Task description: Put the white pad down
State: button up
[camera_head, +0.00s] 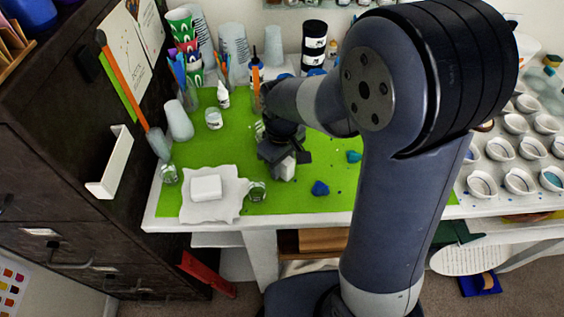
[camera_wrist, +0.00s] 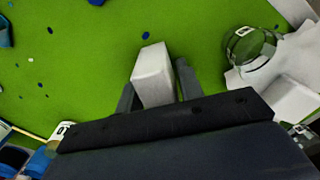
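A small white pad (camera_wrist: 153,72) is between the two dark fingers of my gripper (camera_wrist: 157,88), which is shut on it. In the head view the pad (camera_head: 285,168) shows below my gripper (camera_head: 280,157), over the green mat (camera_head: 315,170). Whether the pad's lower end touches the mat I cannot tell. A larger white block (camera_head: 206,188) lies on a crumpled white cloth (camera_head: 228,204) at the mat's front left.
A small glass jar (camera_head: 257,191) stands beside the cloth, and another glass (camera_head: 169,174) stands left of it. Blue lumps (camera_head: 320,188) lie right of my gripper. Cups and bottles crowd the back. The mat just in front of my gripper is clear.

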jog(key=shift+o, duration=1.4)
notch_tip(320, 180, up, 12)
jog(key=shift+r+p, duration=0.2)
jog(key=shift+p, duration=0.1)
notch_tip(320, 180, down, 12)
jog(key=shift+f, duration=0.15)
jog(key=shift+w+r, duration=0.1)
jog(key=shift+r, duration=1.4)
